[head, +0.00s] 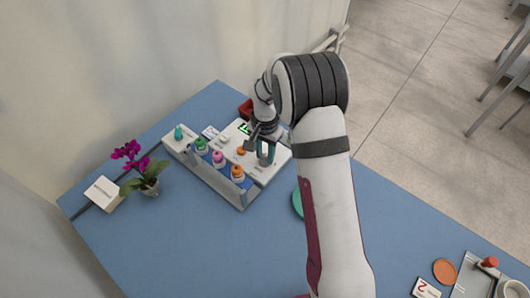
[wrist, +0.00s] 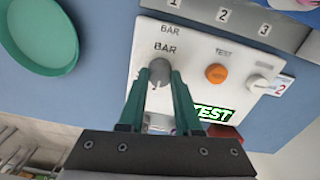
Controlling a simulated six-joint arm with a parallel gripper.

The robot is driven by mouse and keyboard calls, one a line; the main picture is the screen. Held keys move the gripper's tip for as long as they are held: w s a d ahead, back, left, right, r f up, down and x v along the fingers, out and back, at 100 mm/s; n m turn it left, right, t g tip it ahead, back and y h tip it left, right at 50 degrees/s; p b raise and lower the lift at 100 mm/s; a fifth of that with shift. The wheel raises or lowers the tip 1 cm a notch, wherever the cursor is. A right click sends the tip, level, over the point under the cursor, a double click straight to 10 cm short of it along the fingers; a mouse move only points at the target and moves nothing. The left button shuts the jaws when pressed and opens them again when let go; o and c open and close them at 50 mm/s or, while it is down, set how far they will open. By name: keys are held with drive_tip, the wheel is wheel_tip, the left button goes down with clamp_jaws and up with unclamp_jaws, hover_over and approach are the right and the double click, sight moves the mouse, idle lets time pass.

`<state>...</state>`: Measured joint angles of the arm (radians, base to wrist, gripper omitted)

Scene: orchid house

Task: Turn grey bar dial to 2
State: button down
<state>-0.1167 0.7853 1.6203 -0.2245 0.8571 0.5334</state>
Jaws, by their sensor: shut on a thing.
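The grey bar dial (wrist: 159,70) sits on the white panel (wrist: 190,45) under the printed word BAR in the wrist view. My gripper (wrist: 159,78) has its two green fingers on either side of the dial, shut on it. The dial's pointer and the number it faces cannot be made out. In the head view my gripper (head: 265,152) is over the near right part of the white device (head: 268,174), and the dial is not clear there. A green screen (wrist: 213,113) on the panel reads TEST.
Beside the dial are an orange TEST button (wrist: 215,73) and a white knob (wrist: 260,84). A numbered rack (head: 233,194) holds several coloured bottles. A teal plate (head: 298,203) lies to the right, a potted orchid (head: 148,187) to the left.

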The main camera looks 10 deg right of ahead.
sight(265, 157)
idle(0.4)
drive_tip(key=c, duration=0.6)
unclamp_jaws()
wheel_tip(265, 157, up, 16)
